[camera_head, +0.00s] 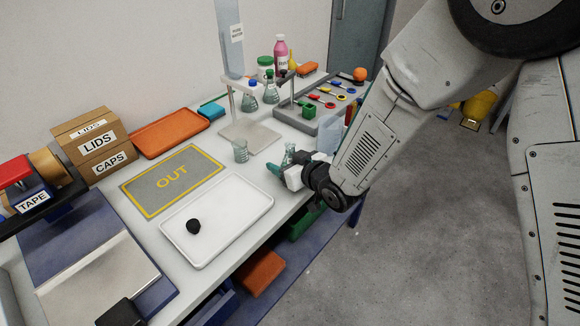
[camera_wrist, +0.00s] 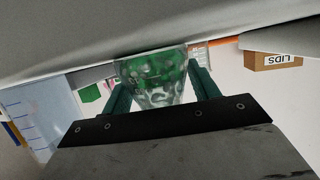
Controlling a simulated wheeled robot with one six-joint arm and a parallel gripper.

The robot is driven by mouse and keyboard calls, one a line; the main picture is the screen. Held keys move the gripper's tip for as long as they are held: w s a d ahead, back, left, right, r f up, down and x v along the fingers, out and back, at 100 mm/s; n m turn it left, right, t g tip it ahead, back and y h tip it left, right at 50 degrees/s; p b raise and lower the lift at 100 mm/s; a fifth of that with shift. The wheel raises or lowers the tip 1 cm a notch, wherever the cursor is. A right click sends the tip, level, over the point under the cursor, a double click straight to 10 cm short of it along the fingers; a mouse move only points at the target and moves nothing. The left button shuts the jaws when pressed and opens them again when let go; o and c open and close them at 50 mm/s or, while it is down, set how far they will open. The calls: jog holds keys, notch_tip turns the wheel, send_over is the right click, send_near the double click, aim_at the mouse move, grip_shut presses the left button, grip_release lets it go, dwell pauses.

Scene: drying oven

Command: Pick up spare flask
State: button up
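A clear glass flask (camera_head: 289,155) stands out at the right edge of the bench in the head view. My gripper (camera_head: 284,163) is at this flask, with its teal fingers on either side of it. In the wrist view the flask (camera_wrist: 155,80) fills most of the space between the fingertips (camera_wrist: 160,82), and green shows through its glass. I cannot tell whether both fingers press on it or whether it rests on the bench. Two stoppered flasks (camera_head: 249,103) (camera_head: 270,94) stand farther back by a stand. A small open glass vessel (camera_head: 240,151) stands left of my gripper.
An orange tray (camera_head: 145,143), LIDS and CAPS boxes (camera_head: 97,148), a stand base (camera_head: 250,138) and a grey organizer (camera_head: 290,115) crowd the bench. The OUT mat is bare.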

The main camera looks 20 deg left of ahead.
jog(key=c, duration=0.7)
jog(key=shift+r, duration=0.1)
